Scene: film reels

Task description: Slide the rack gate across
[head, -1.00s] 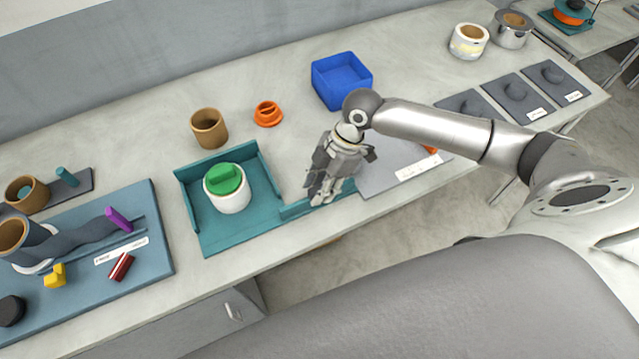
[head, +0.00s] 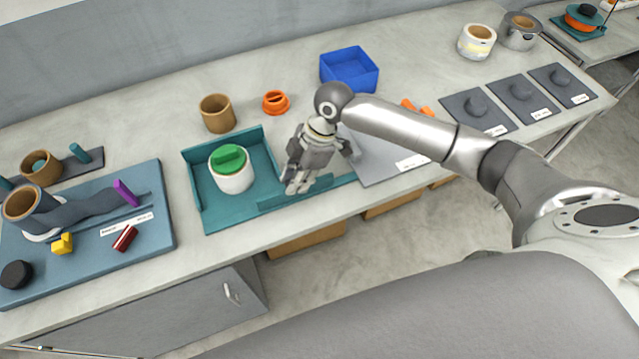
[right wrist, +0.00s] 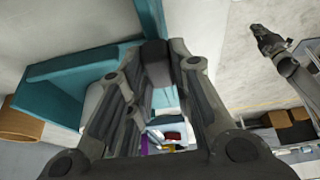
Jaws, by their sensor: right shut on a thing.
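The teal rack (head: 190,187) stands near the front edge of the bench, with low walls at its left and back. A white tub with a green lid (head: 232,170) stands upright in it. The gate (head: 280,202) is a low teal bar along the rack's front right, reaching past it to the right. My right gripper (head: 297,187) points down and is shut on the gate; its fingers hide the gripped part. The right wrist view shows its fingers (right wrist: 160,85) close up. An arm with a dark end (right wrist: 268,40), seemingly my left gripper, shows there; its jaws are unclear.
Behind the rack are a brown cup (head: 217,114) and an orange piece (head: 276,103). A blue bin (head: 349,70) stands farther back. A grey plate (head: 385,165) lies right of the rack. A blue board (head: 150,240) with several small parts lies left.

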